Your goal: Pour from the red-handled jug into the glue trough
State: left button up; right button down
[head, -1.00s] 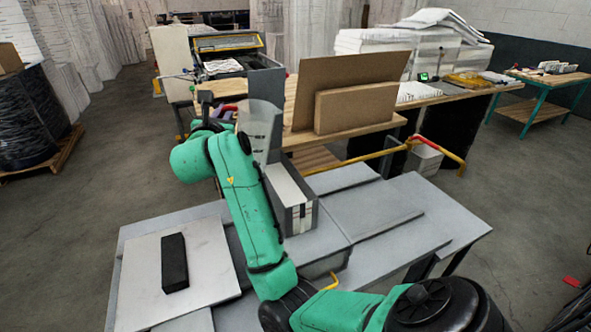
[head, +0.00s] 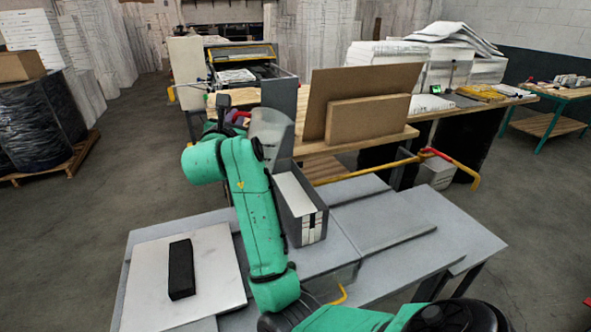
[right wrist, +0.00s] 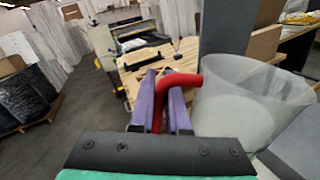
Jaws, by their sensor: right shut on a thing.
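The clear jug (head: 271,131) with a red handle (head: 241,117) is held up behind the grey box of white blocks, roughly upright. My right gripper (head: 234,119) is shut on the handle, partly hidden by my green arm. In the right wrist view the purple fingers (right wrist: 163,98) close around the red handle (right wrist: 180,82), and the jug (right wrist: 245,105) beside them looks cloudy and pale inside. A grey recess (head: 337,280) at the front of the grey table may be the glue trough; I cannot tell for sure. My left gripper is not in view.
A grey open box (head: 298,207) with white blocks stands on the grey table (head: 405,225) near the jug. A black block (head: 181,270) lies on a pale board (head: 218,285) at left. Brown boards (head: 355,95) stand on the wooden bench behind. A yellow rail (head: 385,167) crosses behind the table.

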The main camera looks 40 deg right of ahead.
jog(key=shift+s+d+r+m+b, duration=0.1)
jog(key=shift+r+m+b, duration=0.55)
jog(key=shift+m+b, duration=0.45)
dwell(1.3)
jog(key=shift+s+d+m+b, duration=0.1)
jog(key=shift+m+b, duration=0.25)
jog(key=shift+m, duration=0.15)
dwell(1.0)
jog(key=shift+r, duration=0.1)
